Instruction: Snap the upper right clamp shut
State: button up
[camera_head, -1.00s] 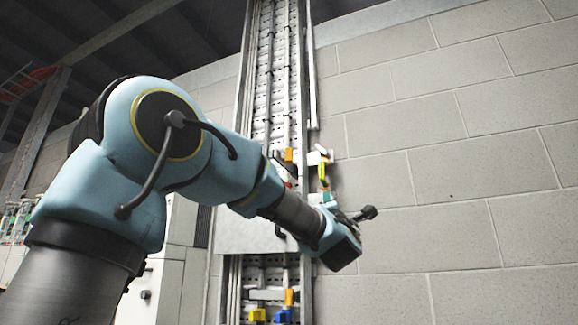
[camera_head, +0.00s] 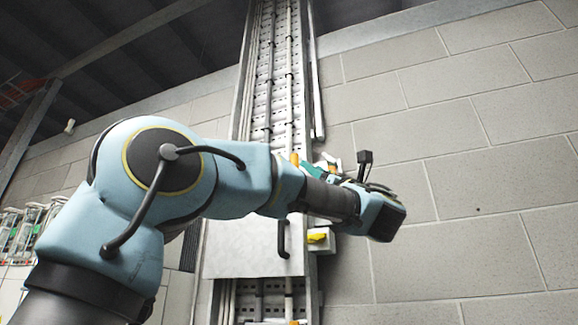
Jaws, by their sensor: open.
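My gripper (camera_head: 375,208) is at the end of my arm, to the right of the tall metal column. Its fingers cannot be made out behind the wrist. A small pale block with yellow-orange parts (camera_head: 331,167) sits at the column's right edge, just above my wrist and partly hidden by it. It seems to be the upper right clamp, but whether its lever is raised or down cannot be told. Contact between my gripper and it does not show. A teal piece (camera_head: 311,171) is beside it; I cannot tell what it belongs to.
The slotted metal column (camera_head: 270,90) runs up the block wall (camera_head: 450,200). An orange part (camera_head: 295,159) is on it. A pale panel with a black handle (camera_head: 283,238) is below my forearm. A yellow part on a pale block (camera_head: 318,238) sits at its right. Space on the right is free.

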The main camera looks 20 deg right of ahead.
aim_at(297, 158)
jog(key=shift+y, duration=0.3)
jog(key=p+x, duration=0.7)
jog(key=x, duration=0.4)
jog(key=shift+w, duration=0.25)
grip_shut()
jog(key=shift+f, duration=0.1)
dwell(0.8)
